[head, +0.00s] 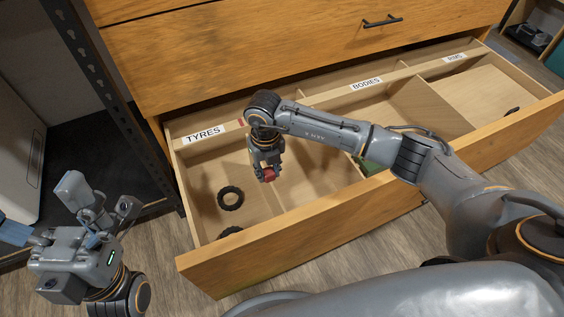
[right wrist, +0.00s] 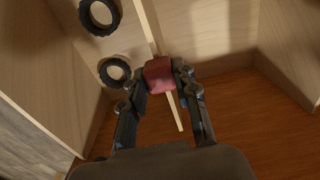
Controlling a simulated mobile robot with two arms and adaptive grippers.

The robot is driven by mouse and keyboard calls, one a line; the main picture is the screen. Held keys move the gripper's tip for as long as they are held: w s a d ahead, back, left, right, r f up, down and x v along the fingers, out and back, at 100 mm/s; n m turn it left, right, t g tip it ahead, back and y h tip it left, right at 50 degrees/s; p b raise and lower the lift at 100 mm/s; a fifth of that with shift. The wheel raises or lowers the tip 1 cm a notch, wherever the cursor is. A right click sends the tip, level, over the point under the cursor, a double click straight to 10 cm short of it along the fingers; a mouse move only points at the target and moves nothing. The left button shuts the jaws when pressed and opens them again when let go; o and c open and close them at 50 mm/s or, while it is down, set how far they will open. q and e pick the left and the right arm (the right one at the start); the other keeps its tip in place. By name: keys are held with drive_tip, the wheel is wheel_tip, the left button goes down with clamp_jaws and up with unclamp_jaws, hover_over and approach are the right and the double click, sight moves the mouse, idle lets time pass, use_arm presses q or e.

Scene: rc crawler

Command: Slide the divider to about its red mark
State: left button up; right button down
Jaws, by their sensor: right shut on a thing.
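The divider is a thin pale wooden panel standing in the open drawer, partly hidden by my right arm in the head view; its top edge shows in the right wrist view (right wrist: 147,25). A red block (head: 268,174) sits on its top edge and also shows in the right wrist view (right wrist: 158,75). My right gripper (right wrist: 160,80) points down into the drawer, its two fingers shut on the red block from both sides. A small red mark (head: 241,122) is on the drawer's back rail, right of the TYRES label. My left gripper (head: 100,200) is open and empty, outside the drawer.
The drawer (head: 330,215) has labels TYRES (head: 203,134), BODIES (head: 366,84) and RIMS (head: 454,58). Black tyres (head: 230,198) lie in the left compartment. A green thing (head: 371,166) shows partly behind my right arm. A dark metal post (head: 110,90) stands at the left.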

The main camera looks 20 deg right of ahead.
drive_tip(key=shift+a, duration=0.2)
drive_tip(key=c, duration=1.3)
unclamp_jaws()
wheel_tip(320, 180, up, 12)
drive_tip(key=shift+r, duration=0.1)
